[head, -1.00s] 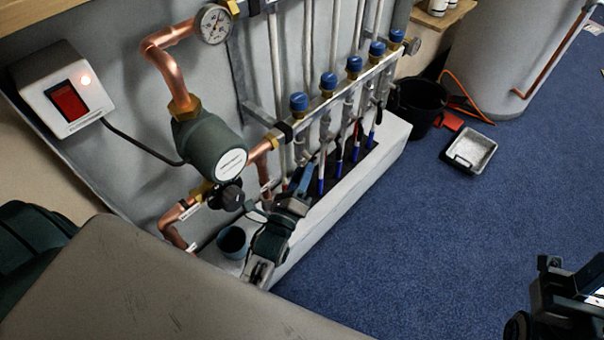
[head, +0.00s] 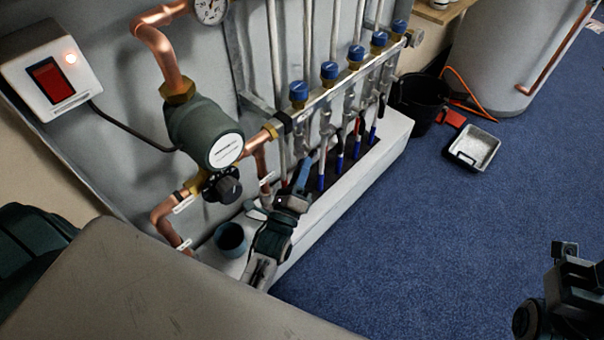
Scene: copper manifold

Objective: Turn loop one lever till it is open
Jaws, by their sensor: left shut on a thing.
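My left gripper (head: 305,178) is low at the near end of this row, below the first blue cap (head: 298,93). It is shut on the loop one lever, which is mostly hidden by the fingers, so its exact angle cannot be told. The neighbouring levers hang down with blue ends, such as the one just right of the gripper (head: 321,183). My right gripper (head: 566,262) is at the lower right, away from the manifold; its jaws are unclear.
A green pump (head: 203,130) and a black knob (head: 223,187) stand left of my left gripper. A blue-grey cup (head: 231,237) sits on the white ledge (head: 358,178).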

